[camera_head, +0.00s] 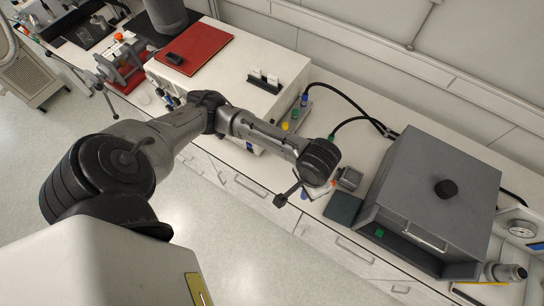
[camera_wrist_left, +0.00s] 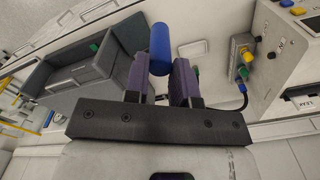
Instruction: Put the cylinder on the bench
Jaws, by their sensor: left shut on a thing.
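A blue cylinder (camera_wrist_left: 160,45) is held between the purple finger pads of my left gripper (camera_wrist_left: 161,72) in the left wrist view. The gripper is shut on it, and the cylinder's far end sticks out past the fingertips. In the head view my left arm reaches over the front of the bench (camera_head: 376,148). Its last link hides most of the gripper there, and I cannot clearly make out the cylinder. I cannot tell how high the cylinder is above the bench. My right gripper is not in view.
A large grey box with a sloped lid (camera_head: 440,185) stands right of my left wrist. A valve block with coloured knobs (camera_head: 293,118) stands behind it. A white instrument (camera_head: 245,90) with a red mat (camera_head: 198,52) is further left. Bare bench shows behind the wrist.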

